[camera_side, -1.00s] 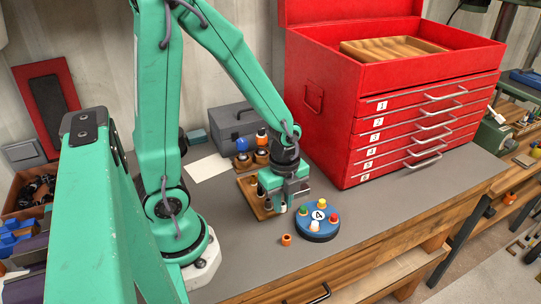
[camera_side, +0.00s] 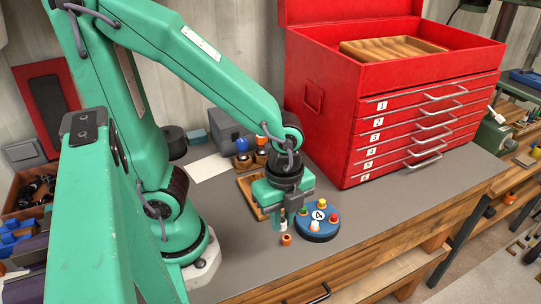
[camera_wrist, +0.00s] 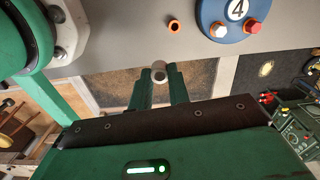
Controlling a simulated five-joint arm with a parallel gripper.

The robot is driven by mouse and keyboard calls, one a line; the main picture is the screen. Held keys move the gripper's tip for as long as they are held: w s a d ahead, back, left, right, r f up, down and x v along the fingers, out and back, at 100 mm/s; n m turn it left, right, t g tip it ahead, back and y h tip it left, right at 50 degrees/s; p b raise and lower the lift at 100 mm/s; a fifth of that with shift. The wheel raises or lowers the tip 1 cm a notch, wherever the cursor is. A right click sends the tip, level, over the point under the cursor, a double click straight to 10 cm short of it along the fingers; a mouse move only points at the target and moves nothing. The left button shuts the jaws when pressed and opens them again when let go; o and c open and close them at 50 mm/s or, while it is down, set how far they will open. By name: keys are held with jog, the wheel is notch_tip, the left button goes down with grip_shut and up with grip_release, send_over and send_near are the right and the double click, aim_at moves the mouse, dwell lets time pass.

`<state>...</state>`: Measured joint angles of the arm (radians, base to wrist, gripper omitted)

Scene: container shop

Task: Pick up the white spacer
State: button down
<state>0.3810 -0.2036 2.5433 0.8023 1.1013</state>
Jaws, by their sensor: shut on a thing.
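My gripper (camera_side: 279,216) points down over the grey bench top, left of the blue round stand. It is shut on the white spacer, whose pale end (camera_wrist: 159,72) shows between the fingertips in the wrist view. In the side view a bit of the white spacer (camera_side: 283,226) shows at the fingertips, just behind an orange spacer (camera_side: 286,239). The fingers hide most of it. I cannot tell whether its lower end touches the bench.
The blue stand (camera_side: 318,229), marked 4, carries several coloured pieces. The orange spacer stands alone at the bench's front. A wooden tray (camera_side: 246,186) lies behind my gripper, partly hidden. The red drawer chest (camera_side: 330,135) stands at the back right. Bare bench (camera_side: 400,200) lies in front of it.

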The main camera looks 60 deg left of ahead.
jog(key=shift+s+d+r, duration=0.15)
jog(key=shift+d+r, duration=0.05)
jog(key=shift+d, duration=0.1)
jog(key=shift+a, duration=0.1)
dwell(0.5)
jog(key=w+a+n, duration=0.2)
jog(key=w+a, duration=0.2)
jog(key=a, duration=0.2)
jog(key=w+a+n, duration=0.2)
jog(key=w+a, duration=0.3)
jog(key=a, duration=0.1)
jog(key=w+a+n, duration=0.2)
jog(key=w+a, duration=0.3)
jog(key=a, duration=0.1)
jog(key=shift+r, duration=0.35)
jog(key=shift+f, duration=0.15)
jog(key=shift+f, duration=1.95)
